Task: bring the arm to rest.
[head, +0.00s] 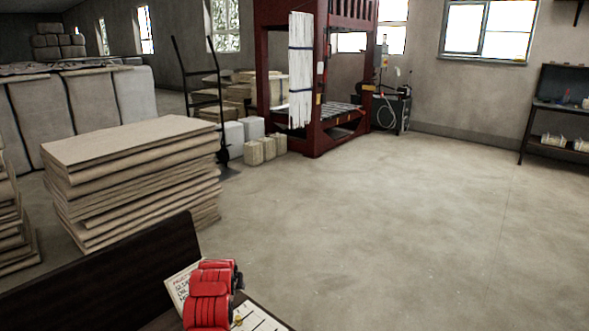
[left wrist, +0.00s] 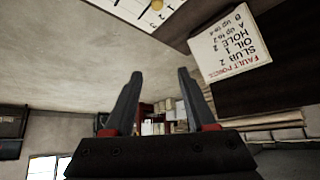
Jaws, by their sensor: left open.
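My left gripper (left wrist: 158,76) shows in the left wrist view with its two dark fingers apart and nothing between them. The wrist view is upside down, and past the fingers are bare floor and the far side of the room. In the head view my red left arm (head: 209,296) comes up at the bottom edge, close to the table corner; the fingers cannot be made out clearly there. A written card (head: 183,283) lies beside it, and the same card shows at the top right in the wrist view (left wrist: 230,45). My right gripper is in neither view.
The dark table (head: 150,322) has a raised dark board (head: 105,270) at its left. A white ruled sheet (head: 262,319) lies near its corner. Beyond stand a stack of tan cloth (head: 135,180), a hand truck (head: 221,110) and a red press (head: 321,80). The floor right is clear.

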